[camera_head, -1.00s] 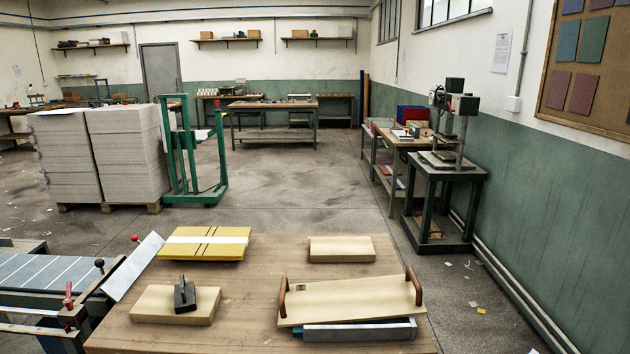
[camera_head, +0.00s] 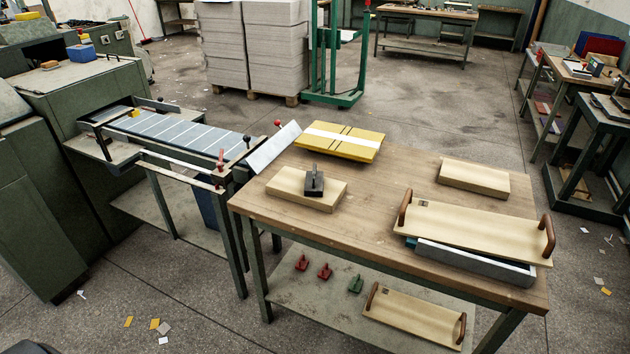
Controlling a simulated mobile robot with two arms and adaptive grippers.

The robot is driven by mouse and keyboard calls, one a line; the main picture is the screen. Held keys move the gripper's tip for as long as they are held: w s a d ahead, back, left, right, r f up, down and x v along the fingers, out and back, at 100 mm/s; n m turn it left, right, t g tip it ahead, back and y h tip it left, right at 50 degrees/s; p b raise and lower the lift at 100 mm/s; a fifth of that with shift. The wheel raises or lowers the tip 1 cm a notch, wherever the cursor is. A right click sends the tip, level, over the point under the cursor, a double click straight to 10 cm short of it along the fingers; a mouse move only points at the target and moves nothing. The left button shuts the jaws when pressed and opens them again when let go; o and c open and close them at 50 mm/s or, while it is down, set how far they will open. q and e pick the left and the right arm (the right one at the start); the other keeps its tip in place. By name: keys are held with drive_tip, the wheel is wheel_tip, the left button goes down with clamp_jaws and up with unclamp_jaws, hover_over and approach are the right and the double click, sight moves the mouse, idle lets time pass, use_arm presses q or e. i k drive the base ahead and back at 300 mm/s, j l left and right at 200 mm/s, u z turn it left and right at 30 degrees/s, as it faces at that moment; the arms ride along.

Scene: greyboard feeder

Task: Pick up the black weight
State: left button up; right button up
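The black weight (camera_head: 314,183) has an upright handle and sits on a pale wooden block (camera_head: 290,192) at the left part of the wooden table (camera_head: 370,208). Neither of my grippers shows in the head view. The weight is fully visible, with nothing in front of it.
A yellow board (camera_head: 342,147) lies behind the block. Another pale block (camera_head: 474,178) and a two-handled tray (camera_head: 470,228) over a grey box (camera_head: 480,264) are on the right. The feeder conveyor (camera_head: 180,132) adjoins the left side. Red and green handled pieces (camera_head: 324,271) sit on the lower shelf.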

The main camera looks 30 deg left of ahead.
sight(314, 187)
drive_tip(key=i+j+z, duration=0.1)
drive_tip(key=j, duration=0.5)
drive_tip(key=i+j+z, duration=0.1)
drive_tip(key=j, duration=0.55)
drive_tip(key=i+j+z, duration=0.1)
drive_tip(key=j, duration=0.55)
